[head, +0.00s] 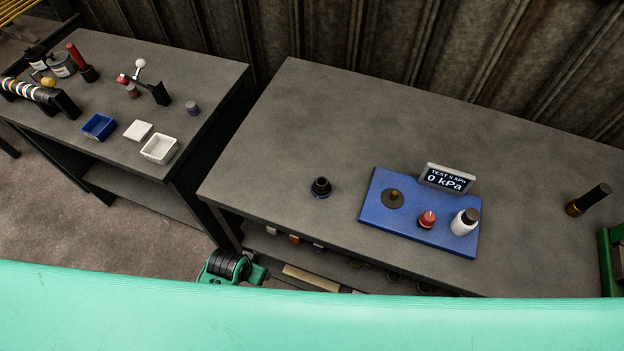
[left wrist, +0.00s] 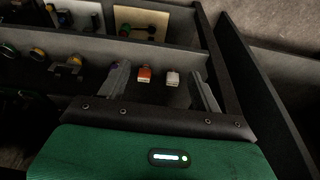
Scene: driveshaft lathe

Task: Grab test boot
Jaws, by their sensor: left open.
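A small black stepped piece that looks like a rubber boot (head: 321,187) stands upright on the main bench, left of the blue test board (head: 375,215). I cannot tell for certain that it is the test boot. My left gripper (left wrist: 160,76) is open in the left wrist view, with two grey fingers spread and nothing held. Beyond its fingers, an orange-red item (left wrist: 145,75) and a white item (left wrist: 172,78) lie on a dark shelf. The boot-like piece is not recognisable in the left wrist view. My right gripper is not in view.
The blue board carries a brown disc (head: 393,198), a red-topped piece (head: 427,219), a white bottle (head: 465,222) and a display reading 0 kPa (head: 447,178). Bins and tools fill the left bench (head: 210,82). The main bench's back left is clear.

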